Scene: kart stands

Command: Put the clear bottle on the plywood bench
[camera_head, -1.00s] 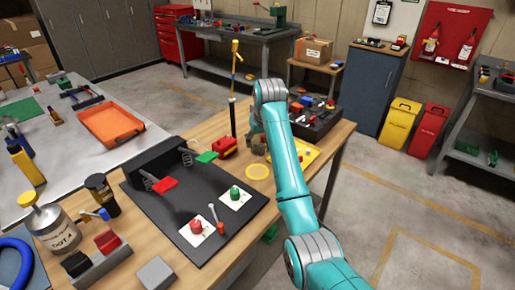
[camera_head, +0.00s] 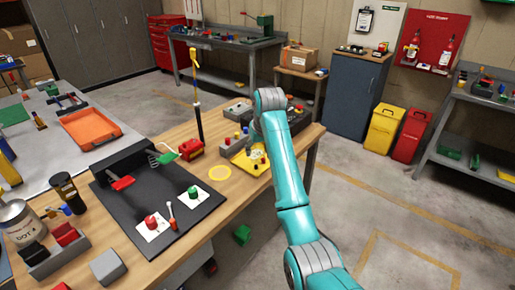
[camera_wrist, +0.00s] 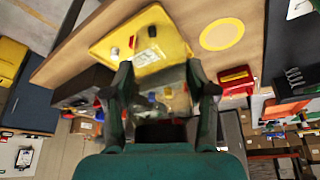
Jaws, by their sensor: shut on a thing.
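My gripper (camera_wrist: 160,100) is shut on a see-through thing that looks like the clear bottle (camera_wrist: 158,82); its outline is faint in the wrist view. In the head view my gripper (camera_head: 250,135) is partly behind my arm, over or near the yellow tray, and the bottle cannot be made out. A wood-topped bench (camera_head: 225,200) stands in front of me. A low wooden bench (camera_head: 301,73) with a cardboard box stands at the back. I cannot tell which of them is the plywood bench.
The yellow tray (camera_wrist: 103,45) holds small parts. Beside it are a yellow ring (camera_head: 220,173), a red block (camera_head: 190,149) and an upright pole (camera_head: 198,110). A black board (camera_head: 125,205) lies to the left. Blue cabinet (camera_head: 352,95) and bins stand behind; the right floor is clear.

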